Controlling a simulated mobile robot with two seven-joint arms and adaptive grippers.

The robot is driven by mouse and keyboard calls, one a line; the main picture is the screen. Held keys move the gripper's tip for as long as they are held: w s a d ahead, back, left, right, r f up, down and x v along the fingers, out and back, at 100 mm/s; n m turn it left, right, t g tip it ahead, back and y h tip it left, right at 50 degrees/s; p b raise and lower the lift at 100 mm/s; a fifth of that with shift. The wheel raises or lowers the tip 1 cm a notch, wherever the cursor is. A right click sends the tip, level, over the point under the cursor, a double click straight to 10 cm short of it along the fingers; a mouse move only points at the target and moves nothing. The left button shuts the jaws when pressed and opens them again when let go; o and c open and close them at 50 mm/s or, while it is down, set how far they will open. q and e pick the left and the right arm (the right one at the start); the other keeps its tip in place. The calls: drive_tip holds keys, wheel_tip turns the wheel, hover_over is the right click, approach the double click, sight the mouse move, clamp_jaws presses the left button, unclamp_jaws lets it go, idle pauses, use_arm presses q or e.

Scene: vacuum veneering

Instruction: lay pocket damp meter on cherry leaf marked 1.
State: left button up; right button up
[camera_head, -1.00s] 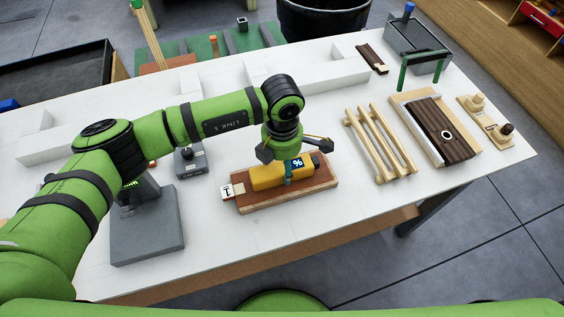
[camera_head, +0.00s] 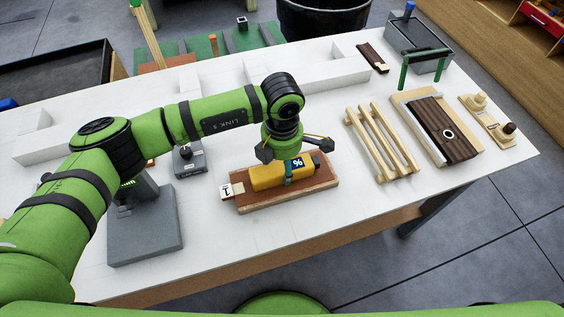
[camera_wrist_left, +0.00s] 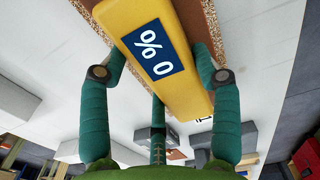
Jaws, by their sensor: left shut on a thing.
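The pocket damp meter (camera_head: 268,178) is a yellow block with a dark blue display reading a percent sign, seen close up in the left wrist view (camera_wrist_left: 190,88). It is at the reddish-brown cherry leaf (camera_head: 322,184), whose white tag reads 1 (camera_head: 226,191). The meter lies along the leaf, right over it; I cannot tell whether it rests fully on it. My left gripper (camera_head: 288,168) points down from above, its teal fingers (camera_wrist_left: 160,75) shut on the meter's sides. My right gripper is not in view.
A grey stand (camera_head: 146,232) is at the left, with a small grey device (camera_head: 189,160) behind. The table front is clear.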

sight(282, 164)
use_arm(q)
drive_tip(key=o, duration=1.3)
wheel_tip(282, 164, up, 12)
drive_tip(key=shift+r, duration=0.1)
